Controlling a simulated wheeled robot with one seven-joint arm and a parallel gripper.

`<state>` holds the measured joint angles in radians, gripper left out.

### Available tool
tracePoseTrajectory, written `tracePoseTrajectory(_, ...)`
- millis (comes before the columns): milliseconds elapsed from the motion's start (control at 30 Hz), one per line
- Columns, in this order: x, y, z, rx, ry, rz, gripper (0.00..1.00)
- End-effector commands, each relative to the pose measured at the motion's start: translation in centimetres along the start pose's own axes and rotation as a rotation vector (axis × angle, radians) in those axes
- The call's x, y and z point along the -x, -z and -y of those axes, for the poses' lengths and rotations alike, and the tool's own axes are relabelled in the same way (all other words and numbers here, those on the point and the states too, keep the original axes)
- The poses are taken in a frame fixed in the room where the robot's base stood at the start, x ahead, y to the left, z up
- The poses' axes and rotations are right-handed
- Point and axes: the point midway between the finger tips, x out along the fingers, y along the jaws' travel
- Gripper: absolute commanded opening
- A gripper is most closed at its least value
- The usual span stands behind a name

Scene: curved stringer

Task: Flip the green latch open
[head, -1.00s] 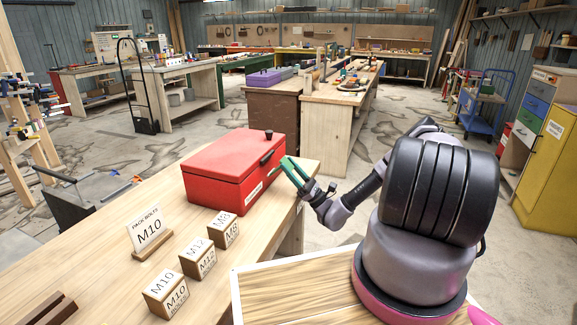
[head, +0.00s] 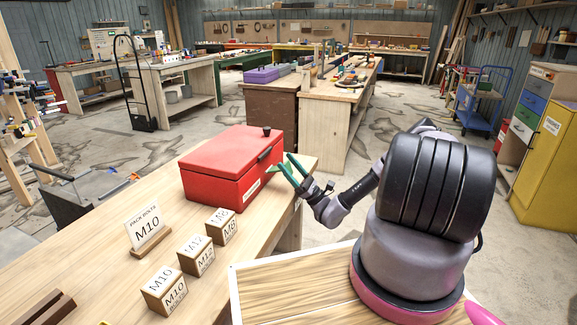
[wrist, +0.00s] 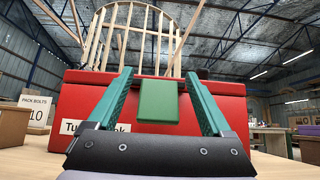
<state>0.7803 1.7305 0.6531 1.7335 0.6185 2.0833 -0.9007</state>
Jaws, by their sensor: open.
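A red box (head: 222,172) with a closed lid stands on the wooden bench. It fills the middle of the wrist view (wrist: 238,110). The green latch (wrist: 158,101) is a flat plate on the box's front, upright in the wrist view. In the head view I cannot make out the latch. My gripper (head: 281,162) is open and empty at the box's front side. In the wrist view its green fingers (wrist: 158,75) stand on either side of the latch, with a gap at each side. A white label on the box front is partly hidden behind the fingers.
A dark knob (head: 267,131) stands on the box lid. A pack bolts M10 sign (head: 147,228) and wooden blocks (head: 195,255) stand left of my gripper on the bench (head: 115,285).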

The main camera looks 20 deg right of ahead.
Motion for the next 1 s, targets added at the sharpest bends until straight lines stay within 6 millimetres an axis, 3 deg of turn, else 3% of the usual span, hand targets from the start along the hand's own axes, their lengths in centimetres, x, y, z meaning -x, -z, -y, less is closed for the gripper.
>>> tracePoseTrajectory(167,2.1,0.0,0.1,0.001,0.005,-0.001,0.84)
tracePoseTrajectory(400,7.1,0.0,0.1,0.002,0.005,-0.001,0.84)
tracePoseTrajectory(600,9.9,0.0,0.1,0.002,0.003,-0.001,0.84)
tracePoseTrajectory(1000,10.8,0.0,0.0,0.0,0.001,0.0,0.84)
